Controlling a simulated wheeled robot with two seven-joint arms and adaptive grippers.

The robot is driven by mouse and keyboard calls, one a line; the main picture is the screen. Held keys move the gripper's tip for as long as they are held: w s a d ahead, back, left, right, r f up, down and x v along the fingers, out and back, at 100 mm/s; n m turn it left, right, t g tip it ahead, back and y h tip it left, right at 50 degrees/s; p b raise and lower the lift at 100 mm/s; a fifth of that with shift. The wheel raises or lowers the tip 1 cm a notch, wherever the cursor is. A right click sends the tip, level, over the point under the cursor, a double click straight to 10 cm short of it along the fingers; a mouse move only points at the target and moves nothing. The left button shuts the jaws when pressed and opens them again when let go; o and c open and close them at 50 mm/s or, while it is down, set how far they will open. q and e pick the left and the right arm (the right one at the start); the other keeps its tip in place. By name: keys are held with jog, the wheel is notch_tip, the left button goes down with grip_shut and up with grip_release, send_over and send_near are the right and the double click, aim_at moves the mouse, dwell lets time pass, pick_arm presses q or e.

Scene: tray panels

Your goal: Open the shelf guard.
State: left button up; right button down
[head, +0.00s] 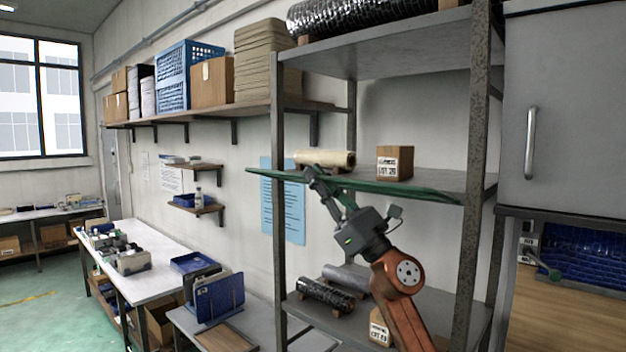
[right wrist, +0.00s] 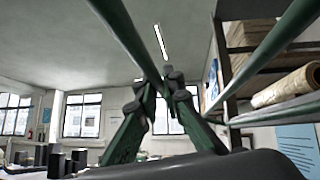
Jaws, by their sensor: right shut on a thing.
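The shelf guard (head: 415,190) is a long green frame at the front of the middle shelf (head: 440,180). In the head view it shows nearly edge-on, lying close to level, and its left end reaches out past the left post. My right gripper (head: 312,174) is shut on the guard's bar near its left part, with the arm coming up from below. In the right wrist view the gripper's fingers (right wrist: 160,82) close together at a green bar of the guard (right wrist: 125,35). The exact contact is partly hidden by the fingers. My left gripper is not in view.
A beige roll (head: 325,158) and a labelled carton (head: 394,163) stand on the middle shelf. Dark rolls (head: 325,295) lie on the lower shelf. Metal posts (head: 478,150) frame the rack. A grey cabinet (head: 565,110) stands right; a white worktable (head: 150,245) stands left.

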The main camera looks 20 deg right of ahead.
jog(key=c, duration=2.1)
grip_release()
jog(key=v, duration=1.2)
